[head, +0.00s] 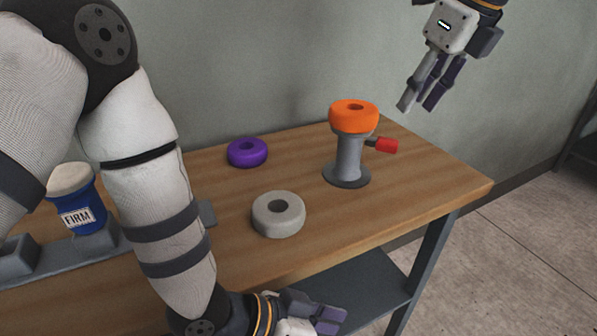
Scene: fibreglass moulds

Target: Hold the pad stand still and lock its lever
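The pad stand (348,158) is a grey post on a round foot near the table's right end. It stands upright with an orange ring pad (353,115) on top. Its lever (384,145) has a red end and sticks out to the right; I cannot tell if it is locked. My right gripper (420,106) is above and right of the stand, empty, fingers apart and pointing down, touching nothing. My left gripper (328,320) is low at the bottom edge, in front of the table and well below the stand. Its fingers lie close together, partly cut off.
A purple ring (247,152) and a pale grey ring (278,215) lie on the wooden table (420,190) left of the stand. A blue container marked FIRM (86,214) stands in a grey rack (75,248) at left. A wall is behind.

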